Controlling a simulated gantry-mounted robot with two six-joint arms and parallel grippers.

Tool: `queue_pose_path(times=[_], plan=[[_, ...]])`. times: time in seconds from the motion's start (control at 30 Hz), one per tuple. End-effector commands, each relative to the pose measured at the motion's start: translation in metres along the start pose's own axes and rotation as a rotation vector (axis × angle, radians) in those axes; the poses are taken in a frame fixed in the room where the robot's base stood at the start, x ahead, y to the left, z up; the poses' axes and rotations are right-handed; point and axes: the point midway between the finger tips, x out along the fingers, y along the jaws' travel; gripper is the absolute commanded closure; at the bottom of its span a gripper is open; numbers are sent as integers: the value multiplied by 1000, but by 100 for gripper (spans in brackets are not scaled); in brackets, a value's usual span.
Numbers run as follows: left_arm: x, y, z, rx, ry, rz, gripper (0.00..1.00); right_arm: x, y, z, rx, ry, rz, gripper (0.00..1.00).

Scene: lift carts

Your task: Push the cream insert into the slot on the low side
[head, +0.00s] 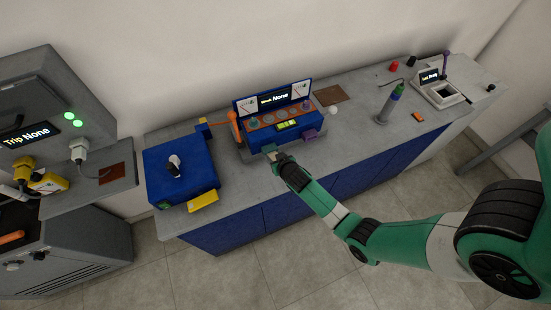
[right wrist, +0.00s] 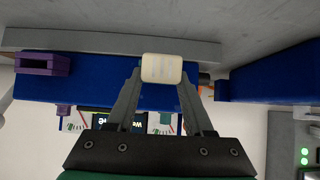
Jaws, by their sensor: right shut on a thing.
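The cream insert (right wrist: 162,68) is between the fingertips of my right gripper (right wrist: 160,72), in front of the blue console's front face (right wrist: 90,82) in the right wrist view. Whether it touches the console cannot be told. In the head view my right gripper (head: 275,155) is at the front of the blue console (head: 280,123), left of the purple bracket (head: 310,136). That bracket (right wrist: 42,64) has a dark opening in the wrist view. The insert hides whatever is behind it, and I see no slot clearly. My left gripper is not in view.
A blue box (head: 180,168) with a yellow tab stands left of the console, and an orange lever (head: 235,128) rises at the console's left end. A green-topped cylinder (head: 390,103) and a grey meter (head: 438,92) stand on the bench to the right.

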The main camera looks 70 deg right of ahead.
Motion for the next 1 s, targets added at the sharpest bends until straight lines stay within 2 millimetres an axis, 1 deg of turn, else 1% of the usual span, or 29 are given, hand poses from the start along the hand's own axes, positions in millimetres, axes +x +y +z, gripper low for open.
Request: queue_pose_path(times=[0.13, 0.17, 0.2, 0.33, 0.63, 0.73, 0.87, 1.0], plan=[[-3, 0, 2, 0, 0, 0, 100, 5, 0, -2, 0, 1, 0, 100], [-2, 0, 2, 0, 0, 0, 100, 4, 0, -3, 0, 1, 0, 45], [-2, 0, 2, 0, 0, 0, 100, 4, 0, -3, 0, 1, 0, 37], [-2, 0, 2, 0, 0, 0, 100, 4, 0, -3, 0, 2, 0, 14], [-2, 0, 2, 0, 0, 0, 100, 3, 0, -2, 0, 0, 0, 13], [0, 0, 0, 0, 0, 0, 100, -2, 0, -3, 0, 1, 0, 13], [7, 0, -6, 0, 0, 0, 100, -22, 0, -4, -1, 1, -1, 13], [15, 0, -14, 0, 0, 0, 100, -56, 0, -5, -1, 1, -2, 13]])
